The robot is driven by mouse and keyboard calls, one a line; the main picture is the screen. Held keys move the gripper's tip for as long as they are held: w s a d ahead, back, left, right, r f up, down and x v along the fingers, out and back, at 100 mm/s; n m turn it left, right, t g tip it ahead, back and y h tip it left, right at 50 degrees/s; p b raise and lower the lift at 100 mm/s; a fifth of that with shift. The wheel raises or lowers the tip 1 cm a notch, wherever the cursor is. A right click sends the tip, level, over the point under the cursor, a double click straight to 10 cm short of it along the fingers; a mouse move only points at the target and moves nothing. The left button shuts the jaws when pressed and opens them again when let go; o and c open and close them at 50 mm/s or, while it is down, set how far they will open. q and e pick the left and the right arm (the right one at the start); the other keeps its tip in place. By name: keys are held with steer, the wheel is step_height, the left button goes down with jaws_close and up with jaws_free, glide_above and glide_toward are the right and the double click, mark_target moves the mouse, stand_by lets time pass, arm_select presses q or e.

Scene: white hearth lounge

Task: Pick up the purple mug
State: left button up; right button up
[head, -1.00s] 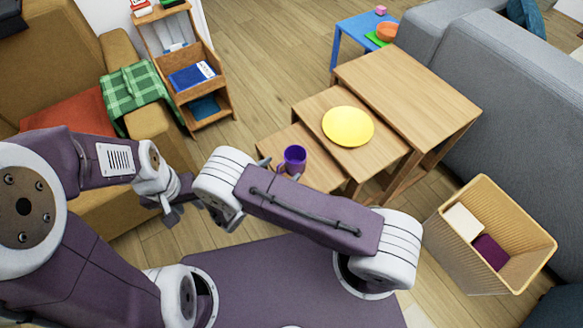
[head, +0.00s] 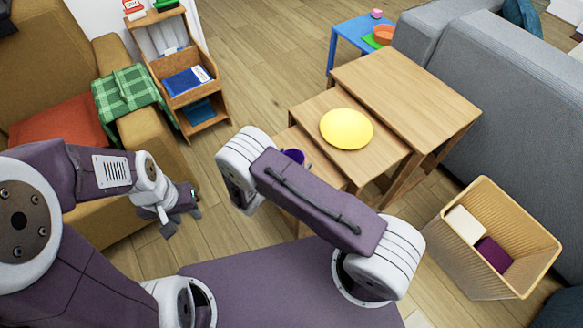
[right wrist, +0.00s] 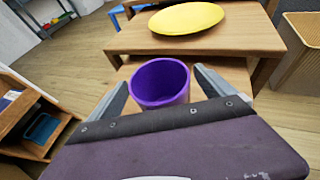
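The purple mug (head: 294,155) stands on the lowest wooden nesting table (head: 322,172); my right arm hides most of it in the head view. In the right wrist view the mug (right wrist: 160,84) is upright, its rim facing me. My right gripper (right wrist: 161,80) is open, with one finger on each side of the mug and narrow gaps showing. My left gripper (head: 181,218) is open and empty, over the floor near the tan armchair.
A yellow plate (head: 346,129) lies on the middle nesting table (head: 310,108), close beyond the mug. The tallest table (head: 405,90) stands behind it. A wicker bin (head: 455,262) is at right, a wooden shelf (head: 190,95) at left.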

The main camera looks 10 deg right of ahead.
steer(key=c, duration=1.7)
steer(key=shift+o, duration=0.2)
steer(key=s+d+r+p, duration=0.6)
steer(key=d+r, duration=0.3)
steer(key=r, duration=0.2)
steer(key=shift+s, duration=0.8)
